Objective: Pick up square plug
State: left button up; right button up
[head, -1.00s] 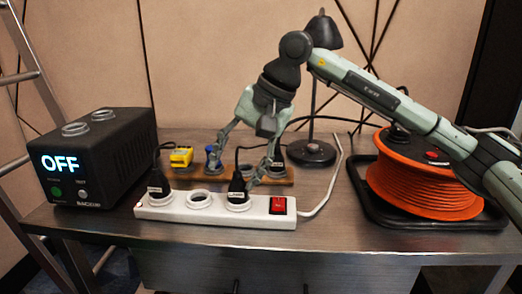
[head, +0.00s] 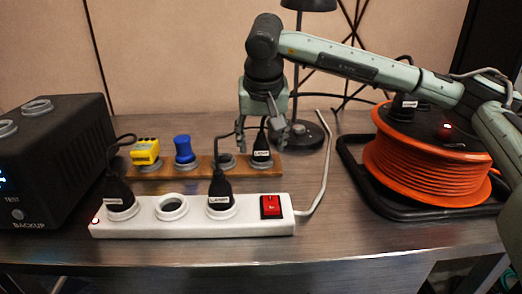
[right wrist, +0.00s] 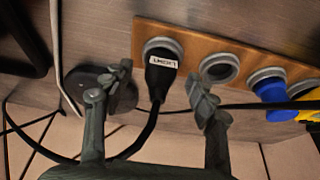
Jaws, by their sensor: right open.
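A boxy yellow plug (head: 145,151) sits at the left end of the wooden socket board (head: 203,171), and a rounded blue plug (head: 183,149) stands beside it. A black labelled plug (head: 261,146) with a cord is in the board's right-end socket. My right gripper (head: 263,138) is over that end of the board. In the right wrist view its open fingers (right wrist: 160,95) stand apart on either side of the black plug (right wrist: 161,72) and its cord, with nothing visibly held. The yellow plug (right wrist: 309,104) is at the right edge there, partly cut off. My left gripper is not in view.
A white power strip (head: 190,225) with a red switch (head: 270,206) lies in front of the board, holding two black plugs. A black backup box (head: 55,160) stands left, an orange cable reel (head: 425,170) right. A lamp base (head: 300,135) is behind my gripper.

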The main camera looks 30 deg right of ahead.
jog(key=shift+w+d+f, duration=0.15)
jog(key=shift+w+f, duration=0.05)
jog(key=shift+f, duration=0.25)
grip_shut()
jog(key=shift+r, duration=0.1)
